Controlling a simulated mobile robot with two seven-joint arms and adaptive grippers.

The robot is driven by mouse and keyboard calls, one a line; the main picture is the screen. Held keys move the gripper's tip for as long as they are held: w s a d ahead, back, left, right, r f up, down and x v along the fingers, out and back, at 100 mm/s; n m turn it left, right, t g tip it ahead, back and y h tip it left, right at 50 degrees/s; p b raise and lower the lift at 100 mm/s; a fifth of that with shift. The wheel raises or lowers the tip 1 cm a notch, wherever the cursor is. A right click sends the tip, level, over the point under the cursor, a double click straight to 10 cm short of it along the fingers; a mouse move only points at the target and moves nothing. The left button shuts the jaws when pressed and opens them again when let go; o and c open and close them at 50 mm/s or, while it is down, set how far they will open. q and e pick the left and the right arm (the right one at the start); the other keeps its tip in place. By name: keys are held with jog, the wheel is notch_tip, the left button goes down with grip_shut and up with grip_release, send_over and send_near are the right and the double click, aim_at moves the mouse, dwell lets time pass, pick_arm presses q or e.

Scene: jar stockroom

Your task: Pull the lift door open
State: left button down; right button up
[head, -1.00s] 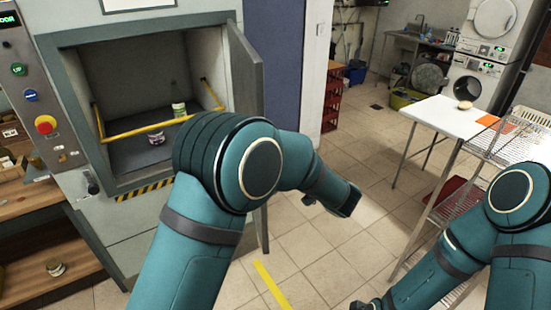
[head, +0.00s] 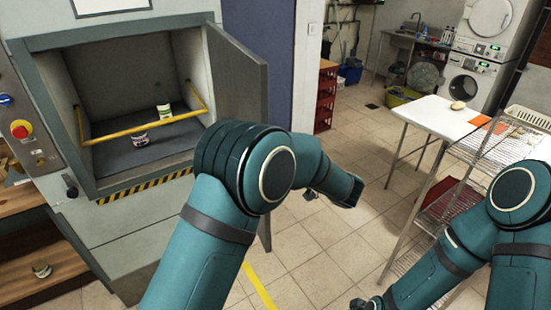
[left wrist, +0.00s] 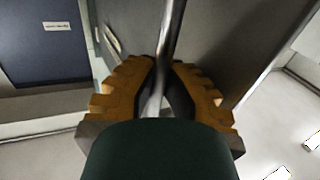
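The lift door (head: 238,85) stands wide open, swung out to the right of the lift opening (head: 125,95). Its lower part is partly hidden behind my left arm. In the left wrist view, the two yellow toothed fingers of my left gripper (left wrist: 165,72) close around the metal bar handle (left wrist: 173,30), with the grey door panel (left wrist: 228,40) beside it.
Inside the lift are a yellow bar (head: 150,124) and two jars (head: 164,111) (head: 140,139). A wooden shelf (head: 45,270) with a jar stands at left. A white table (head: 440,115) and wire rack (head: 505,145) stand at right. Tiled floor (head: 310,245) is clear between.

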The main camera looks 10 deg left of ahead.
pick_arm(q)
jog(key=shift+s+d+f, duration=0.1)
jog(key=shift+d+f, duration=0.05)
jog(key=c, duration=1)
grip_release()
jog(key=shift+d, duration=0.1)
jog(key=shift+r, duration=0.2)
jog(key=v, duration=1.1)
jog(key=shift+s+d, duration=0.15)
jog(key=shift+d, duration=0.2)
jog(key=shift+f, duration=0.1)
